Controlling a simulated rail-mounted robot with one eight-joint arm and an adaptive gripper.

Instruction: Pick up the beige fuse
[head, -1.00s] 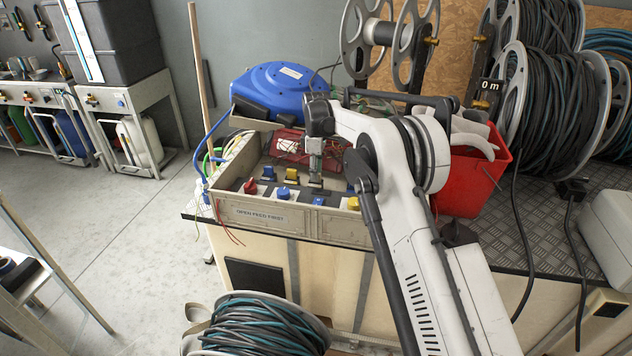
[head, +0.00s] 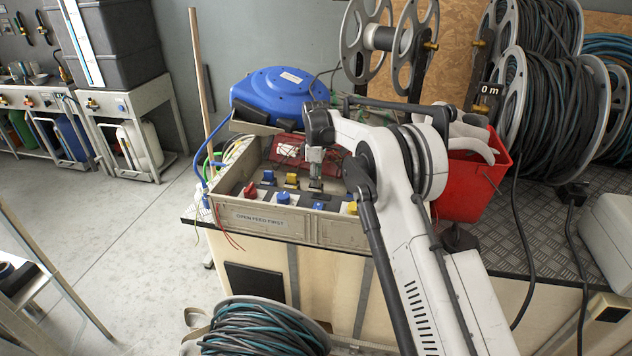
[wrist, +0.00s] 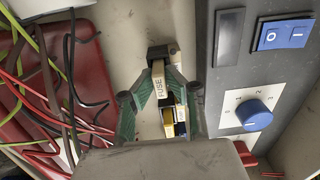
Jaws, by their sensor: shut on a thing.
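The beige fuse (wrist: 158,82), a narrow block marked FUSE, stands between the green fingers of my gripper (wrist: 159,84) in the wrist view. The fingers are shut on it. A black piece touches its top end, and a yellow and black part lies close beside it. In the head view my gripper (head: 315,172) points down into the grey-beige box (head: 305,229) marked OPEN FEED FIRST. The fuse is too small to make out there.
Right of the fuse in the wrist view is a dark panel with a blue switch (wrist: 285,34) and a blue knob (wrist: 254,115). Loose wires (wrist: 50,90) lie to the left. A blue reel (head: 280,95) stands behind the box, and a red bucket (head: 465,190) to its right.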

